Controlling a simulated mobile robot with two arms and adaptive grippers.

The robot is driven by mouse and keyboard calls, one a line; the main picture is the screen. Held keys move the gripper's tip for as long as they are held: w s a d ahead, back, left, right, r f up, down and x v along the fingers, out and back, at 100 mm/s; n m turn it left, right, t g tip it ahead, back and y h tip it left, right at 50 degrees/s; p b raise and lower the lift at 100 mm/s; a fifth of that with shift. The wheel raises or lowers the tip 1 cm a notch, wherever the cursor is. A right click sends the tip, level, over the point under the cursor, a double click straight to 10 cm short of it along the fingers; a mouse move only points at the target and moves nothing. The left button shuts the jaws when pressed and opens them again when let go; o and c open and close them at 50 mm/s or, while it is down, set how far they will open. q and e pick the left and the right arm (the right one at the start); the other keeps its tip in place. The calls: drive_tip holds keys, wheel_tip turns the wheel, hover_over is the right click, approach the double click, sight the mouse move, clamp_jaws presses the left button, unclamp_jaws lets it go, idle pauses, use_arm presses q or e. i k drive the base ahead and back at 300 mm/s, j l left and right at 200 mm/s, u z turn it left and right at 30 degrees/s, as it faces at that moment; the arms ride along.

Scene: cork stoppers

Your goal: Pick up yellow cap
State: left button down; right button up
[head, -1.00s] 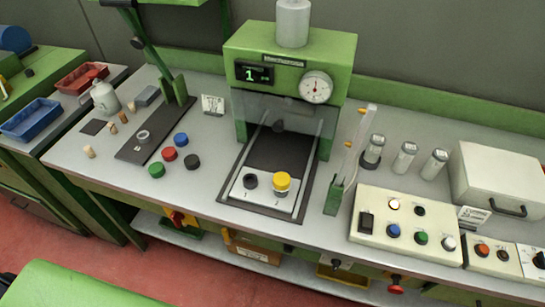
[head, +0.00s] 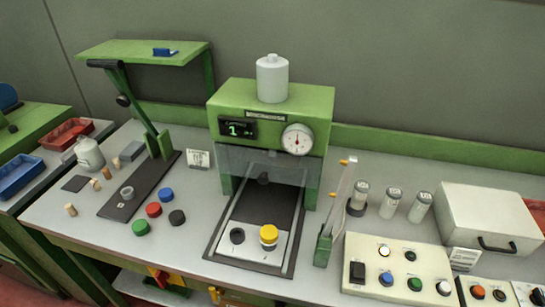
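The yellow cap (head: 268,232) sits on top of a small pale cylinder at the right spot of the light plate (head: 252,247) in front of the green machine (head: 270,110). A dark round hole or piece (head: 237,236) is at the plate's left spot. Loose caps lie on the bench to the left: blue (head: 166,195), red (head: 153,210), green (head: 141,228) and black (head: 177,218). Neither of my grippers shows in the head view.
A black board with a lever press (head: 155,145) stands left of the machine. An upright clear guide with a green base (head: 322,245) stands to its right. Jars (head: 391,204), a button panel (head: 398,268) and a white box (head: 492,222) fill the right side. Several corks (head: 71,210) lie far left.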

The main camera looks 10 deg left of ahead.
sight(269, 235)
drive_tip(key=k+l, duration=0.15)
drive_tip(key=l, duration=0.25)
drive_tip(key=k+l, duration=0.15)
drive_tip(key=l, duration=0.2)
drive_tip(key=k+l, duration=0.15)
drive_tip(key=l, duration=0.25)
